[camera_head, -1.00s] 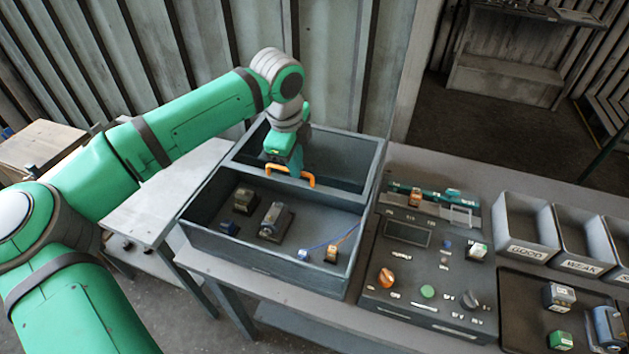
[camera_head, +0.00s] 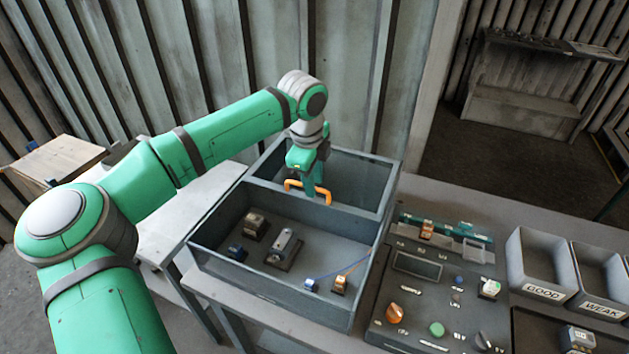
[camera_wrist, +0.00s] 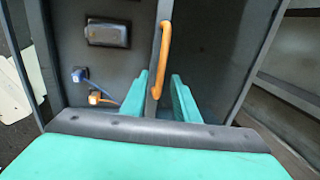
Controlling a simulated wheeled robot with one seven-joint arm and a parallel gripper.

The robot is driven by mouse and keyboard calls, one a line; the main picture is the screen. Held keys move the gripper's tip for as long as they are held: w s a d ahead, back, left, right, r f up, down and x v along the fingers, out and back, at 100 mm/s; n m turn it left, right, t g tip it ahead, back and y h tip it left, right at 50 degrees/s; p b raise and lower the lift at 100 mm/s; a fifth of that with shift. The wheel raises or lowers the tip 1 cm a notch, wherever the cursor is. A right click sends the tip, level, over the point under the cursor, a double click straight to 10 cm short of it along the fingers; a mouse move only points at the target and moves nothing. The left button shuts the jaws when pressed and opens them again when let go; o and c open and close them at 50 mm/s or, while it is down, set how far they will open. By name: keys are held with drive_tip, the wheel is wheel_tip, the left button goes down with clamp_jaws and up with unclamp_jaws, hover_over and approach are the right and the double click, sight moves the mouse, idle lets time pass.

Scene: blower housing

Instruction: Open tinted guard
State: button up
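The guard's orange handle (camera_head: 307,192) is fixed to a dark crossbar that spans the grey blower housing (camera_head: 270,297). The handle also shows in the wrist view (camera_wrist: 165,60), along the bar. I cannot clearly tell on which side of the bar the tinted pane lies. My gripper (camera_head: 314,190) points down at the handle. In the wrist view my gripper (camera_wrist: 161,92) is open, with one teal finger on each side of the bar and the handle's near end. A gap shows on the right side, so it is not clamped.
Inside the housing's near part are a metal-topped block (camera_head: 284,243), small blue and orange connectors (camera_head: 341,284) and wires. A control panel (camera_head: 414,311) stands to the right. Beyond it are grey bins labelled GOOD (camera_head: 543,293) and WEAK (camera_head: 602,307). A corrugated wall (camera_head: 230,60) stands behind.

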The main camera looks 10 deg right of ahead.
wheel_tip(320, 180, up, 11)
drive_tip(key=s+a, duration=0.1)
drive_tip(key=s, duration=0.1)
drive_tip(key=shift+f, duration=0.2)
